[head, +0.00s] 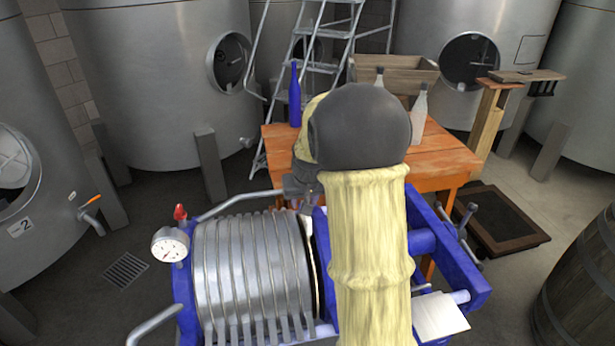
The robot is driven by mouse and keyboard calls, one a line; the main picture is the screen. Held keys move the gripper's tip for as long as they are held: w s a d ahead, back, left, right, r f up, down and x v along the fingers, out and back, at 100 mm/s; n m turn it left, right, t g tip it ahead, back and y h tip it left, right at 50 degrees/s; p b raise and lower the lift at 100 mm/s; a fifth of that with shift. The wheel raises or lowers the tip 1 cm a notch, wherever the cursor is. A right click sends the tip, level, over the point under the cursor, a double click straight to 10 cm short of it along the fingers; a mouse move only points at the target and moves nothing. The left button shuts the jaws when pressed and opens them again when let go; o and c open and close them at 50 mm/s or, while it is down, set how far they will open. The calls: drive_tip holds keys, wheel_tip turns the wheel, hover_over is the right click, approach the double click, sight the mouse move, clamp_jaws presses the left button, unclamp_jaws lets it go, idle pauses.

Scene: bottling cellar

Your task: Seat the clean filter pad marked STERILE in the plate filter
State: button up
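The plate filter (255,265) stands in front of me, with a blue frame and a pack of ribbed grey plates at its left. A gap opens to the right of the pack, partly covered by my arm. A thin pale edge (314,262) shows at the pack's right side; I cannot tell whether it is a pad. My gripper (308,203) is above the right end of the pack, small and mostly hidden by my arm. I cannot see its fingers clearly or what it holds. No STERILE marking is readable.
An orange wooden table (440,160) behind the filter carries a blue bottle (295,97), pale bottles (419,107) and a wooden crate (400,72). A white sheet-like piece (440,317) is at the filter's right end. A barrel (585,290) stands right; steel tanks surround.

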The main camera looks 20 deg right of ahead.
drive_tip(key=b+v, duration=0.1)
drive_tip(key=v, duration=1.3)
drive_tip(key=shift+r+b, duration=0.2)
drive_tip(key=shift+b, duration=0.1)
drive_tip(key=shift+s+a+f, duration=0.1)
drive_tip(key=s+a+f+n+g, duration=0.1)
drive_tip(key=s+a+f, duration=0.4)
drive_tip(key=s+f, duration=0.3)
drive_tip(key=s+a+f+n, duration=0.1)
drive_tip(key=s+a+f, duration=0.4)
drive_tip(key=s+f, duration=0.3)
drive_tip(key=shift+s+a+f+g+y, duration=0.15)
drive_tip(key=shift+s+f+g+y, duration=0.25)
drive_tip(key=shift+f, duration=0.3)
drive_tip(key=shift+w, duration=0.1)
